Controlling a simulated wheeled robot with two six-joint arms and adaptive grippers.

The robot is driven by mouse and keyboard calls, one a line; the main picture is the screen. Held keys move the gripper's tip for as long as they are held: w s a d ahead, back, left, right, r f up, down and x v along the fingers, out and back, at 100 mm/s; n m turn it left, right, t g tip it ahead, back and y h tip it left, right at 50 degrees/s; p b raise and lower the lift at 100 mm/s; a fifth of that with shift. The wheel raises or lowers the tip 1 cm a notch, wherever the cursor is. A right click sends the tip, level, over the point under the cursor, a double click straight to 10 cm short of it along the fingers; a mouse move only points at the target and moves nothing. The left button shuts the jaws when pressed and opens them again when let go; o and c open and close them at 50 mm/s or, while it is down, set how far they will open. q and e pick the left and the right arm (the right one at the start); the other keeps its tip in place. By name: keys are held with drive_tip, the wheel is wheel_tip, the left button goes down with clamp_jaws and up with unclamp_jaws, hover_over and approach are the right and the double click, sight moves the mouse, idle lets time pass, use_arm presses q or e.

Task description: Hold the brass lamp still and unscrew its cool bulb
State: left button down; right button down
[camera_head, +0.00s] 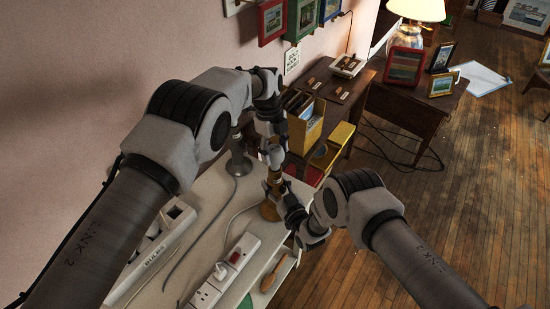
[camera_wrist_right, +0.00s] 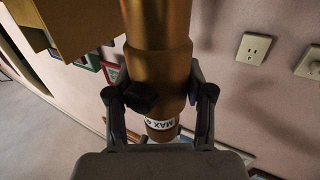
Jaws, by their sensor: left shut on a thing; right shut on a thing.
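The brass lamp (camera_head: 269,209) stands upright on the pale bench, its round base near the bench's right edge. My right gripper (camera_head: 277,188) is shut on the lamp's body from the right. In the right wrist view, the fingers flank the brass lamp (camera_wrist_right: 160,70), and a white "MAX" label shows near its socket. My left gripper (camera_head: 273,155) is above it, shut at the lamp's top, where the cool bulb sits. The bulb is mostly hidden by the fingers, so its thread cannot be seen.
A grey lamp (camera_head: 238,163) stands close behind on the left. A yellow file box (camera_head: 305,128) stands beyond. Open wooden floor lies right.

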use_arm(q)
drive_tip(key=n, duration=0.3)
drive_tip(key=n+t, duration=0.1)
drive_tip(key=n, duration=0.3)
drive_tip(key=shift+s+n+h, duration=0.1)
drive_tip(key=shift+n+h, duration=0.2)
drive_tip(key=n, duration=0.5)
drive_tip(key=shift+f+t, duration=0.1)
drive_tip(key=shift+t, duration=0.3)
drive_tip(key=shift+c, duration=1.9)
unclamp_jaws()
